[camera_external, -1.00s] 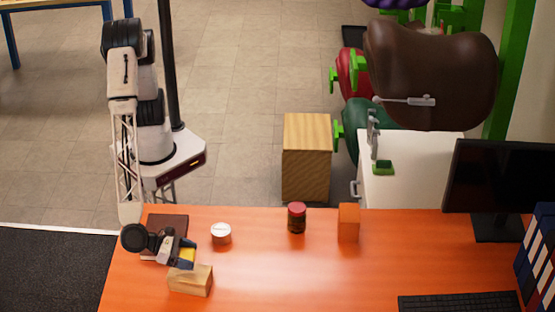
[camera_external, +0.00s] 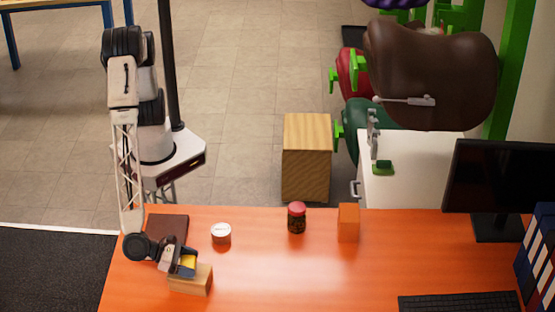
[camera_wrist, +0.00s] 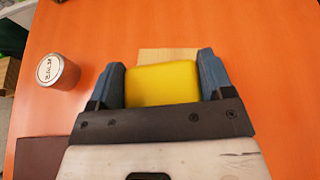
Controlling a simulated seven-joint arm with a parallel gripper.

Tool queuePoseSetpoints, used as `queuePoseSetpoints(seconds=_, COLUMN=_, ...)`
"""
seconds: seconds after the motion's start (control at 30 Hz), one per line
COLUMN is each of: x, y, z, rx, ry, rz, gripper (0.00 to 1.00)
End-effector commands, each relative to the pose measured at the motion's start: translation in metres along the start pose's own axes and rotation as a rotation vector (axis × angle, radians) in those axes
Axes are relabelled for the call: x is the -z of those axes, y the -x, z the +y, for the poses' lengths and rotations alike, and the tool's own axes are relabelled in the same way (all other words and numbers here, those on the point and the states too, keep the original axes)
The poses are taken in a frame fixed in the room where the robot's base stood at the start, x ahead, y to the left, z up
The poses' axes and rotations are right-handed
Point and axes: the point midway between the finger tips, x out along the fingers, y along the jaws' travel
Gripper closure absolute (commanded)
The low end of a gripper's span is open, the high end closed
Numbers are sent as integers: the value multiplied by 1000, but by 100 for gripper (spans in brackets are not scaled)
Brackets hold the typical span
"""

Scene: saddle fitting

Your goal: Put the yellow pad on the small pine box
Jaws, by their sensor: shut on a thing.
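The yellow pad (camera_wrist: 162,85) sits between the two blue-grey fingers of my gripper (camera_wrist: 161,80) in the wrist view, and the gripper is shut on it. In the external view the yellow pad (camera_external: 187,262) shows at the tip of my gripper (camera_external: 184,264), over the back part of the small pine box (camera_external: 190,282). In the wrist view the pine box (camera_wrist: 168,54) shows just beyond the pad, mostly hidden by it. I cannot tell whether the pad touches the top of the box.
A dark brown flat item (camera_external: 167,229) lies behind my gripper. A red-lidded jar (camera_external: 297,218) and an orange block (camera_external: 348,222) stand farther right. The orange table (camera_external: 290,285) is clear right of the box.

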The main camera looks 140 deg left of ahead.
Motion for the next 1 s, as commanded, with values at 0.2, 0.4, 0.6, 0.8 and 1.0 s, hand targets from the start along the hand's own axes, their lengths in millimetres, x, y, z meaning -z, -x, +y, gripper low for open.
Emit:
queuePoseSetpoints(seconds=0.2, x=3, y=-1, z=0, rx=0, ry=0, rz=0, gripper=50)
queuePoseSetpoints(seconds=0.4, x=3, y=-1, z=0, rx=0, ry=0, rz=0, gripper=0)
queuePoseSetpoints(seconds=0.6, x=3, y=-1, z=0, rx=0, ry=0, rz=0, gripper=0)
queuePoseSetpoints(seconds=0.8, x=-1, y=0, z=0, rx=0, ry=1, rz=0, gripper=0)
queuePoseSetpoints(seconds=1.0, x=0, y=16, z=0, rx=0, ry=0, rz=0, gripper=0)
